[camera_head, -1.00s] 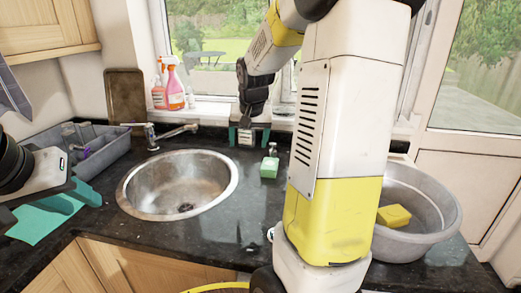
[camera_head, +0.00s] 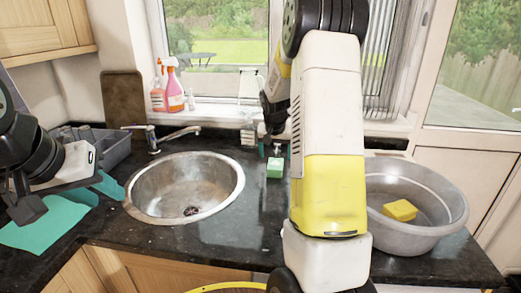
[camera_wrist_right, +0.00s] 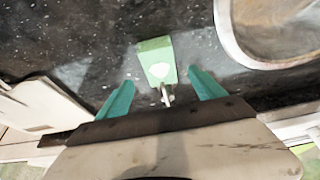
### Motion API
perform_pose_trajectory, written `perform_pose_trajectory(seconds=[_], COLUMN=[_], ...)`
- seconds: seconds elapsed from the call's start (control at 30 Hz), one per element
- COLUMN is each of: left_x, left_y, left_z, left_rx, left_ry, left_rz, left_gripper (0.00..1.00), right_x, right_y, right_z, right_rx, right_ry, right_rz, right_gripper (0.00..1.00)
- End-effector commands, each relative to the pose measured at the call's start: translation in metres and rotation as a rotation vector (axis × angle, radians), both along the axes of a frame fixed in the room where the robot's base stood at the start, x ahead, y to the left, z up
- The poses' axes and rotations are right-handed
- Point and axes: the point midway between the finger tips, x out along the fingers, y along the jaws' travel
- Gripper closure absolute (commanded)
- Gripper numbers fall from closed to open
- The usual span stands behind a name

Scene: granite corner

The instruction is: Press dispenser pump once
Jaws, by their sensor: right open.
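The dispenser (camera_head: 275,167) is a small green bottle with a pump on top, standing upright on the dark counter right of the sink. In the right wrist view the green dispenser (camera_wrist_right: 155,55) lies ahead, its pale pump pointing toward the space between the teal fingers. My right gripper (camera_wrist_right: 160,95) is open and empty, with one finger on either side of the pump's line. In the head view my right gripper (camera_head: 273,142) is at the pump, partly hidden by my arm; contact cannot be told. My left gripper (camera_head: 66,197) looks open over the counter at left.
A round metal sink (camera_head: 205,205) with a tap (camera_head: 165,138) is left of the dispenser. A grey basin (camera_head: 425,235) holding a yellow sponge (camera_head: 400,210) stands at right. A teal cloth (camera_head: 45,228) lies at left. Spray bottles (camera_head: 174,92) stand on the windowsill.

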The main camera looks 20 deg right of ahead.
Motion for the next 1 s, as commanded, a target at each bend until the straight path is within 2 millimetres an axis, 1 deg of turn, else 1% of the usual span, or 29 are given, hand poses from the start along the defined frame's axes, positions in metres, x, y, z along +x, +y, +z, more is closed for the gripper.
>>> perform_pose_trajectory(seconds=[0.2,0.4,0.57,0.83,0.87,1.0], left_x=[0.0,0.0,0.0,0.0,0.0,0.0], left_y=[0.0,0.0,0.0,0.0,0.0,0.0], left_z=[0.0,0.0,0.0,0.0,0.0,0.0], left_rx=[0.0,0.0,0.0,0.0,0.0,0.0], left_ry=[0.0,0.0,0.0,0.0,0.0,0.0], left_rz=[0.0,0.0,0.0,0.0,0.0,0.0], left_gripper=[0.64,0.64,0.64,0.64,0.64,0.64], right_x=[0.011,0.02,0.023,0.024,0.024,0.023], right_y=[-0.006,-0.01,-0.011,-0.012,-0.012,-0.012], right_z=[-0.032,-0.055,-0.064,-0.065,-0.065,-0.064], right_rx=[0.0,0.0,0.001,0.0,0.0,0.0], right_ry=[0.005,0.002,0.002,0.001,0.001,0.001], right_rz=[0.0,0.001,0.0,0.0,0.0,0.0], right_gripper=[0.22,0.22,0.22,0.22,0.24,0.51])
